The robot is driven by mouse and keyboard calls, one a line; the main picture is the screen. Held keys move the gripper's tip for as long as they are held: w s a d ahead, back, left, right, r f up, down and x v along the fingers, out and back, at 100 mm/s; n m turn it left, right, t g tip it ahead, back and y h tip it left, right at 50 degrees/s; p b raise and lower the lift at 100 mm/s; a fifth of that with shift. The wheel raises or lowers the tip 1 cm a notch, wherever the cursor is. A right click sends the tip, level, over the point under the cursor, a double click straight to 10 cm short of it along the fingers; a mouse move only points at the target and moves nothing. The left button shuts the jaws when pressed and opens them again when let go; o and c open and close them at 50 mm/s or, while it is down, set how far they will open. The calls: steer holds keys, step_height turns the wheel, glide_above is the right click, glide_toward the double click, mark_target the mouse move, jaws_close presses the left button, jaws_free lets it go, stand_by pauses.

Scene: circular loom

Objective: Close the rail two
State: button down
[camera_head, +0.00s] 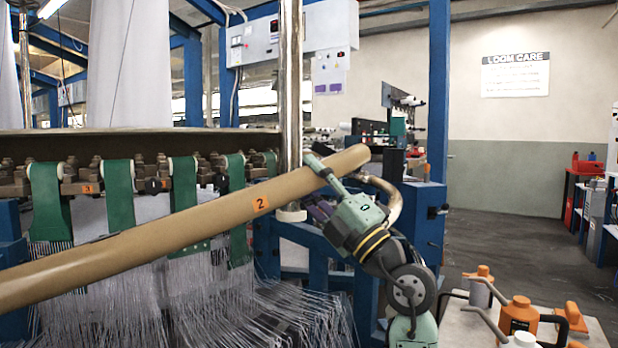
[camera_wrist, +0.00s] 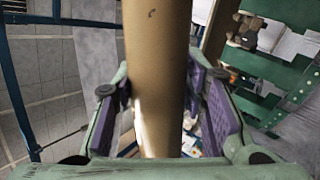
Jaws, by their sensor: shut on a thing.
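Rail two is a long tan tube (camera_head: 180,225) with an orange label marked 2. In the head view it slants from the lower left up to the right, in front of the loom's green straps. My gripper (camera_head: 335,185) is at the rail's right end, shut on it. In the wrist view the rail (camera_wrist: 157,70) runs down the middle between the purple finger pads of my gripper (camera_wrist: 165,100). The far left end of the rail is outside the head view.
A steel post (camera_head: 291,90) stands just behind the rail near my gripper. White threads (camera_head: 200,300) hang below the rail. A blue post (camera_head: 438,90) stands right of my arm. Orange bottles (camera_head: 518,318) stand on a surface at lower right. Open floor (camera_head: 510,235) lies at the right.

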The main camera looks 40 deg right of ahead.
steer(key=c, duration=1)
jaws_free()
steer(key=shift+s, duration=0.1)
steer(key=shift+v, duration=6)
